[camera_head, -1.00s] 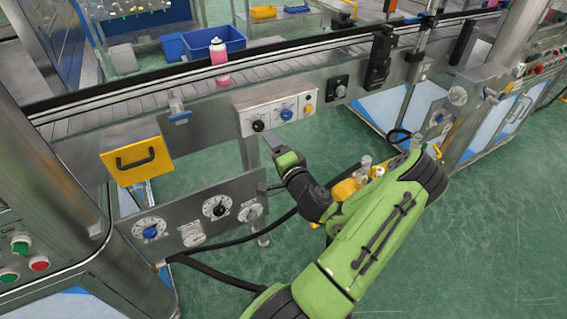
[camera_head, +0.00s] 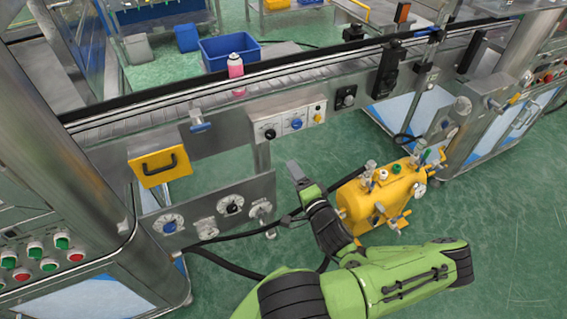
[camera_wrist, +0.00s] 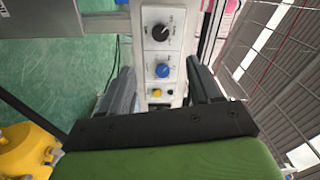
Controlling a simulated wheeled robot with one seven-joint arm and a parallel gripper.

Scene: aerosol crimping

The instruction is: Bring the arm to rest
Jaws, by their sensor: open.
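My gripper (camera_head: 296,172) is at the end of my green arm, in front of the conveyor machine and below its small control panel (camera_head: 293,122). It is clear of the panel. In the wrist view my gripper (camera_wrist: 160,90) shows two dark fingers spread apart with nothing between them. Beyond the fingers stands the panel (camera_wrist: 160,50) with a black knob, a blue knob and a yellow button. My forearm is folded low in the front of the head view.
A yellow tank (camera_head: 385,195) with valves and gauges stands on the floor just right of my arm. A pink can (camera_head: 236,72) stands on the conveyor. A yellow box with a handle (camera_head: 160,164) and a lower dial plate (camera_head: 205,215) are at left. Green floor is open at right.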

